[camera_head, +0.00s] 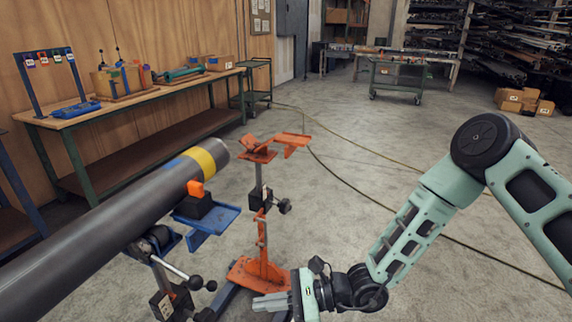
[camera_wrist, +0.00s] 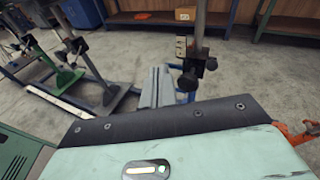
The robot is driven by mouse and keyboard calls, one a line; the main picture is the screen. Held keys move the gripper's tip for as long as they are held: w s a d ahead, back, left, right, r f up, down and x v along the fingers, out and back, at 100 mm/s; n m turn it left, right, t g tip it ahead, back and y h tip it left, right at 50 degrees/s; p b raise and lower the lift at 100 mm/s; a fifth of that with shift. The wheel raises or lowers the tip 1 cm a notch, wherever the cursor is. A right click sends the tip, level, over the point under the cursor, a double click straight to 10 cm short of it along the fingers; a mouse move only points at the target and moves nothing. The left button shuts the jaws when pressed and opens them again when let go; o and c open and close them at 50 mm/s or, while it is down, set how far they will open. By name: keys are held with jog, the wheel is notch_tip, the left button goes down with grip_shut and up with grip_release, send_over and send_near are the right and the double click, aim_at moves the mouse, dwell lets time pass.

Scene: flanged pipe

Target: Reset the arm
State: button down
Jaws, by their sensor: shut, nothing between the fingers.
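My arm (camera_head: 425,215), pale green with black joints, reaches in from the right of the head view and bends down to the floor side at the bottom middle. My gripper (camera_head: 256,303) is at its end, pointing left, low beside the foot of the orange stand. Its grey fingers are together with nothing between them. The fingers also show in the wrist view (camera_wrist: 158,80), closed, beyond the pale green wrist housing. The gripper is apart from the pipe.
A dark pipe (camera_head: 110,220) with a yellow band rests on a blue support (camera_head: 208,215) at left. The orange stand (camera_head: 262,220) rises close beside my gripper. A workbench (camera_head: 130,103) stands along the wall. Open floor with cables lies behind; a green cart (camera_head: 398,75) is farther back.

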jog(key=s+d+r+n+g+h+p, duration=0.1)
jog(key=s+d+r+n+g+h, duration=0.25)
jog(key=s+r+n, duration=0.35)
jog(key=s+d+r+n+g+h, duration=0.2)
jog(key=s+r+n+g+h, duration=0.1)
jog(key=s+r+n+h, duration=0.35)
jog(key=s+d+r+n+t+h, duration=0.1)
jog(key=d+r+n+t+h, duration=0.1)
jog(key=d+r+n+t, duration=0.1)
jog(key=s+d+r+n+t+h+p, duration=0.1)
jog(key=s+d+r+n+t+h, duration=0.1)
jog(key=d+n, duration=0.5)
notch_tip(320, 180, up, 3)
jog(key=d+t+h, duration=0.1)
jog(key=d+t, duration=0.1)
jog(key=shift+s+d, duration=0.15)
jog(key=shift+d, duration=0.2)
